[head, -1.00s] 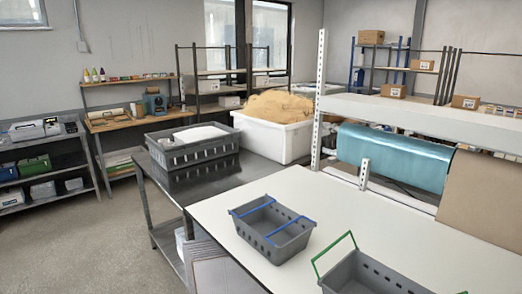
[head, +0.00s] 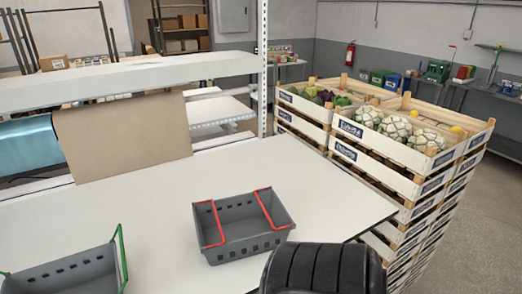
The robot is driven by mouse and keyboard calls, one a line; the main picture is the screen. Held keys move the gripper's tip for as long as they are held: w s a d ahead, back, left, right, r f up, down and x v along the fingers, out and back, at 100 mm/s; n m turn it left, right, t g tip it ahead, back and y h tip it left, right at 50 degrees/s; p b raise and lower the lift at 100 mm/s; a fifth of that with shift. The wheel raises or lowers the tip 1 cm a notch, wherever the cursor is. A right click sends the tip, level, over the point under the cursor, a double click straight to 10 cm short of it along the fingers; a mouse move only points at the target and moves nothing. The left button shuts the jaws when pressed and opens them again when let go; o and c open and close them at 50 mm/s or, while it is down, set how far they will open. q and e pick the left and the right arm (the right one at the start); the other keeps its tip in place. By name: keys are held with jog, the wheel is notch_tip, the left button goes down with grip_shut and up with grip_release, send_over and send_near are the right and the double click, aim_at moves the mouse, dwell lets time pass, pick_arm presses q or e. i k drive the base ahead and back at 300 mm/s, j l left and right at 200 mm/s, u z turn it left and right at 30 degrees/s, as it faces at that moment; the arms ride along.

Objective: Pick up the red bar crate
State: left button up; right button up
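The red bar crate (head: 242,244) is a grey basket with slotted walls and two red bars across its top. A black rounded part of my own body shows at the bottom edge, just below and right of the crate. Neither gripper can be made out in the head view.
A grey crate with green bars (head: 62,275) stands on the white table (head: 160,215) at the lower left. Stacked wooden crates of vegetables (head: 385,160) stand beyond the table's right end. A metal shelf (head: 130,72) runs behind the table. Table space between the two grey crates is clear.

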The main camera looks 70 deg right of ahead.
aim_at(247, 232)
jog(key=z, duration=1.75)
jog(key=j+z, duration=0.15)
jog(key=z, duration=0.15)
